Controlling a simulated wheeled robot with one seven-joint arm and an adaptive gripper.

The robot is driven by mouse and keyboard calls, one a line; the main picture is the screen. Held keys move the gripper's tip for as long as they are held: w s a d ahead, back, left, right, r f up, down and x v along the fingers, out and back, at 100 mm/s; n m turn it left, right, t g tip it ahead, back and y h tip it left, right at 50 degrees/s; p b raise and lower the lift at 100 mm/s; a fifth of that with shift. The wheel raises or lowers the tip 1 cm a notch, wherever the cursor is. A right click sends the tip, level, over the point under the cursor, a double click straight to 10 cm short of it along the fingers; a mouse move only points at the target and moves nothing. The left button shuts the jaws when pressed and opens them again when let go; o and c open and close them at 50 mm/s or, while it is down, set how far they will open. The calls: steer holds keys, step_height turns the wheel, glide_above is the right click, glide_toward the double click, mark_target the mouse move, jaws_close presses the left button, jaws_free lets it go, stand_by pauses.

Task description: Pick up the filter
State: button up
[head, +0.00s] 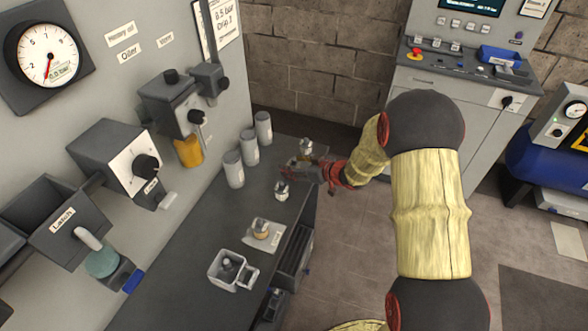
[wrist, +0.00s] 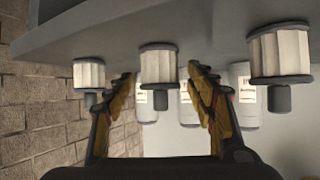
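In the wrist view, which appears upside down, three pale pleated filters with dark end caps stand on the bench. The middle filter (wrist: 158,66) shows between the fingers of my gripper (wrist: 161,82), with a gap on both sides. A smaller filter (wrist: 89,75) is at left, a larger one (wrist: 280,55) at right. In the head view my gripper (head: 292,171) is low over the bench, between a filter (head: 281,190) in front and another filter (head: 306,148) behind; the middle one is mostly hidden there. My gripper is open and holds nothing.
Three white canisters (head: 249,147) stand along the panel, beyond the filters. Nearer on the bench (head: 190,262) are a small plate with a part (head: 261,231) and a grey housing (head: 226,274). A control console (head: 455,90) stands at the back right.

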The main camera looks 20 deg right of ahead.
steer(key=shift+c, duration=1.3)
steer(key=c, duration=1)
steer(key=shift+r, duration=0.1)
